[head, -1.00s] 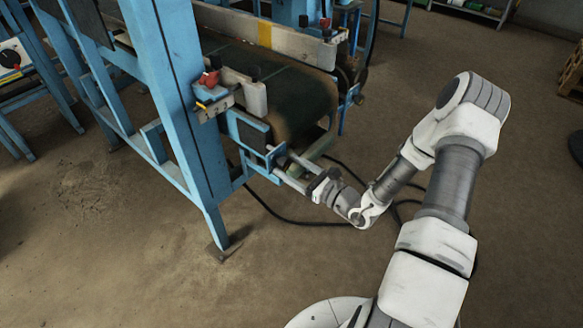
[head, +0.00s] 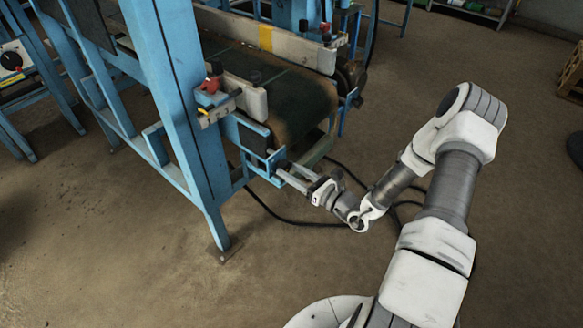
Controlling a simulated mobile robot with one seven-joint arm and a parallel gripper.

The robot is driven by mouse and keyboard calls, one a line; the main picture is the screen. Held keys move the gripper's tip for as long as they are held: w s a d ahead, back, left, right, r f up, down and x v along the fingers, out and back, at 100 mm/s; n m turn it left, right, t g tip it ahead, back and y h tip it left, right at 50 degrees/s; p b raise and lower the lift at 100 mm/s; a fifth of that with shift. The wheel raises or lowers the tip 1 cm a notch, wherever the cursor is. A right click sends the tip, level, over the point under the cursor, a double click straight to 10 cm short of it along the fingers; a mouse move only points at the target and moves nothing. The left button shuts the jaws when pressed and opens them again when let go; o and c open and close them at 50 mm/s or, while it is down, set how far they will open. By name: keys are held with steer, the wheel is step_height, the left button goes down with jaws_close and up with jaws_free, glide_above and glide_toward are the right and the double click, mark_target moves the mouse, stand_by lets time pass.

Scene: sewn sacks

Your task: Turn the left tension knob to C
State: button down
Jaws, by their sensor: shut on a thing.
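My gripper (head: 281,169) is at the low blue bracket (head: 252,150) on the near end of the conveyor. Its fingers are close together and shut on a small dark part at the bracket, which I take to be the left tension knob. The fingers and bracket hide most of this knob, and no letter or pointer on it can be read. My arm reaches in from the right.
The conveyor's dark belt (head: 300,105) runs just above my gripper. A blue post (head: 190,110) stands to the left. A red knob (head: 214,68) sits on a small box above the bracket. A black cable (head: 290,221) lies on the floor below. Open floor is at the front left.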

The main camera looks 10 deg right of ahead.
steer(key=m+p, duration=0.1)
steer(key=m, duration=0.1)
steer(key=m+p, duration=0.1)
steer(key=shift+r+m+p, duration=0.2)
steer(key=shift+m+p, duration=0.2)
steer(key=m+p, duration=0.2)
steer(key=m, duration=0.1)
steer(key=shift+s+m, duration=0.1)
steer(key=shift+m, duration=0.2)
steer(key=m+p, duration=0.2)
steer(key=m, duration=0.1)
steer(key=shift+m, duration=0.3)
steer(key=m+p, duration=0.1)
steer(key=m, duration=0.2)
steer(key=shift+f+m, duration=0.1)
steer(key=shift+m, duration=0.2)
steer(key=m, duration=0.3)
steer(key=shift+m+p, duration=0.3)
steer(key=shift+p, duration=0.05)
steer(key=m, duration=0.3)
steer(key=shift+m, duration=0.4)
steer(key=m, duration=0.3)
steer(key=shift+p, duration=0.35)
steer(key=shift+m, duration=2)
